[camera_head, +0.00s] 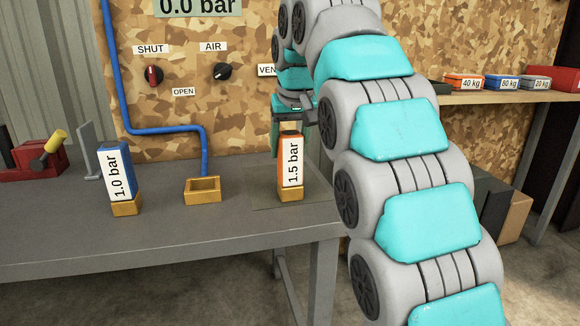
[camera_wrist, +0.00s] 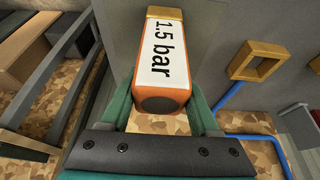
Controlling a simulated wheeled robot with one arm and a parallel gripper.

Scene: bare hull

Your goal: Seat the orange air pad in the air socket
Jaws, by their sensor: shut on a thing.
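The orange air pad (camera_head: 284,160), labelled 1.5 bar with a brass foot, is upright at the right end of the bench. My gripper (camera_head: 290,128) is shut on its upper part from above; my arm hides some of the gripper. In the wrist view the orange pad (camera_wrist: 160,55) sits between the two green fingers (camera_wrist: 160,108). I cannot tell whether its foot touches the bench. The air socket (camera_head: 202,196), an open, empty brass square frame, lies on the bench left of the pad. It also shows at the upper right of the wrist view (camera_wrist: 238,64).
A blue 1.0 bar pad (camera_head: 120,172) stands left of the socket. A blue hose (camera_head: 204,150) runs from the panel to behind the socket. The panel has a red SHUT knob (camera_head: 153,75) and a black AIR knob (camera_head: 222,71). The bench between pad and socket is clear.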

